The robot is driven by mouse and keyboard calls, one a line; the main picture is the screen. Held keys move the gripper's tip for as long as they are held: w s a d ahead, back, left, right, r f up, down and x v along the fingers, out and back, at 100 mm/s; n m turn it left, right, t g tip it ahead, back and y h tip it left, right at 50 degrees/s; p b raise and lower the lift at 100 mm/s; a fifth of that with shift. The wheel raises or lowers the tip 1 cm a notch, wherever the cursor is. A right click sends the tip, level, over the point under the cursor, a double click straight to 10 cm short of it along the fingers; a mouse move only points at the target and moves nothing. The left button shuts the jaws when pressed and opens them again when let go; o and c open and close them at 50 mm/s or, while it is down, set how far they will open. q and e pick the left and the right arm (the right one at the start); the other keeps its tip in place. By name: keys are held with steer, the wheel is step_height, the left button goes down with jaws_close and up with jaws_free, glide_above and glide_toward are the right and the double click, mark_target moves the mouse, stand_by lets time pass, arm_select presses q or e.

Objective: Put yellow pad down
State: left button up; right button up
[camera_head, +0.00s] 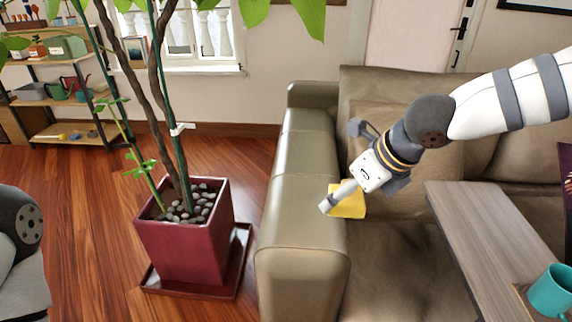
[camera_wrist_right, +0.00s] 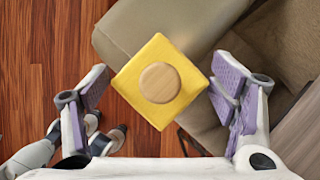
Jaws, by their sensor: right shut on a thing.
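The yellow pad (camera_head: 348,203) is a square block with a round wooden disc on its face, seen in the right wrist view (camera_wrist_right: 133,82). My right gripper (camera_head: 340,198) is shut on it, with purple finger pads on either side in the wrist view. The gripper reaches down from the right and holds the pad by the inner side of the sofa's left armrest (camera_head: 305,215). I cannot tell whether the pad touches the sofa. My left arm shows only as a link at the left edge of the head view; its gripper is out of view.
A sofa seat (camera_head: 385,265) lies right of the armrest. A wooden table (camera_head: 470,235) with a teal mug (camera_head: 551,291) stands at the right. A red plant pot (camera_head: 185,245) stands on the floor left of the sofa. A shelf (camera_head: 60,100) is at the back left.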

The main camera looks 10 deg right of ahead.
steer(key=shift+s+a+r, duration=0.15)
steer(key=shift+a+r, duration=0.1)
steer(key=shift+a, duration=0.25)
steer(key=shift+a+f, duration=0.25)
steer(key=w+f+b, duration=0.1)
steer(key=w+f, duration=0.2)
steer(key=w, duration=0.1)
steer(key=w+a+f+b, duration=0.1)
steer(key=w+f, duration=0.2)
steer(key=w, duration=0.1)
steer(key=w+a+f+b, duration=0.1)
steer(key=w+f+b, duration=0.1)
steer(key=w, duration=0.3)
steer(key=shift+a+f, duration=0.25)
steer(key=shift+f, duration=0.4)
arm_select(q)
steer(key=s+f+g, duration=0.2)
steer(key=s+f, duration=0.3)
steer(key=shift+s+a, duration=0.15)
steer(key=shift+a, duration=0.2)
arm_select(e)
steer(key=shift+w+a+f, duration=0.1)
steer(key=shift+w+f, duration=0.05)
steer(key=shift+f, duration=0.7)
steer(key=shift+w+f, duration=0.15)
steer(key=shift+f, duration=0.65)
steer(key=shift+f, duration=0.2)
steer(key=o, duration=1.1)
arm_select(q)
steer(key=shift+f, duration=0.1)
